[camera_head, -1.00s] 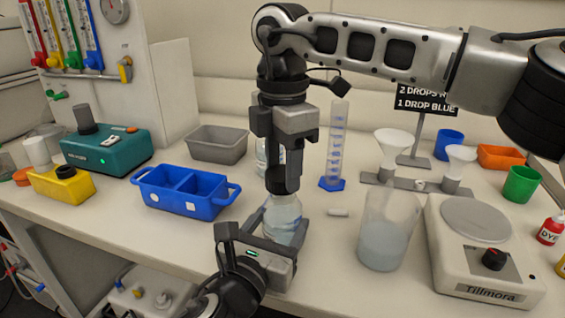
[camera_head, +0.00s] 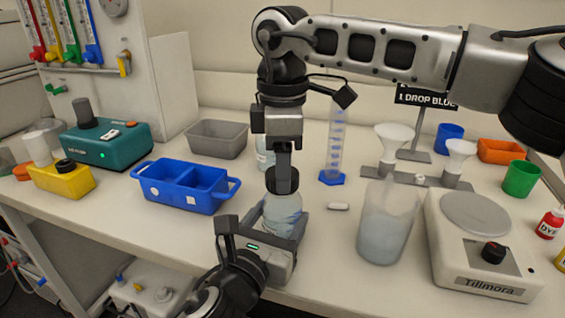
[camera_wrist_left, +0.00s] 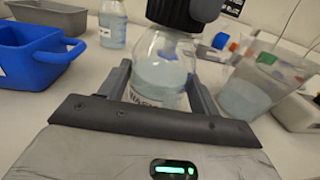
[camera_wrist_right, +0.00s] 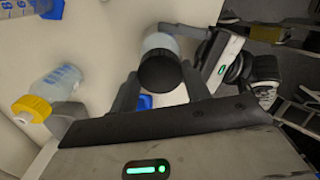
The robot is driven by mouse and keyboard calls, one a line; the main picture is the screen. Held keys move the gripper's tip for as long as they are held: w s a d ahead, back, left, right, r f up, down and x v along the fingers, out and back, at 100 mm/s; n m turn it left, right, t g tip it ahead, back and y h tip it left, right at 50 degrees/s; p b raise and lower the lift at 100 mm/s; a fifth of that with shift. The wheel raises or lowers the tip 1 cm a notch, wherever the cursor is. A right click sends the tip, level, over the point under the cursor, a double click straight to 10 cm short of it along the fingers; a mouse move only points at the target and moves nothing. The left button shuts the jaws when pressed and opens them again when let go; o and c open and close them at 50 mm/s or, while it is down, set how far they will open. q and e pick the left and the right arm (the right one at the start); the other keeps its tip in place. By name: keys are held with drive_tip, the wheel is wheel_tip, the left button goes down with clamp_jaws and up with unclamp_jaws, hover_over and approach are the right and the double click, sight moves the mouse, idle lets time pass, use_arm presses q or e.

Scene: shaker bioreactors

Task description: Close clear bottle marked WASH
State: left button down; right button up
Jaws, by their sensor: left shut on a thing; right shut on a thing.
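The clear bottle (camera_head: 283,215) stands upright at the front of the bench, with pale bluish liquid inside. Its label is partly visible in the left wrist view (camera_wrist_left: 163,75). My left gripper (camera_head: 281,228) is shut around the bottle's body. A black cap (camera_head: 281,181) is at the bottle's mouth; it also shows in the right wrist view (camera_wrist_right: 160,72). My right gripper (camera_head: 281,170) comes from above and is shut on the cap. The cap looks in line with the neck in the head view, but I cannot tell whether it is fully seated.
A blue two-part bin (camera_head: 185,187) is to the left. A second clear bottle (camera_head: 264,152) stands behind. A graduated cylinder (camera_head: 335,150), a white stirring bar (camera_head: 338,206), a beaker of liquid (camera_head: 387,225) and a Tillmora plate device (camera_head: 482,255) are to the right.

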drive_tip(key=m, duration=0.4)
drive_tip(key=shift+m, duration=0.3)
drive_tip(key=o, duration=0.9)
drive_tip(key=shift+o, duration=0.2)
drive_tip(key=shift+r, duration=2.3)
drive_tip(key=shift+c, duration=0.4)
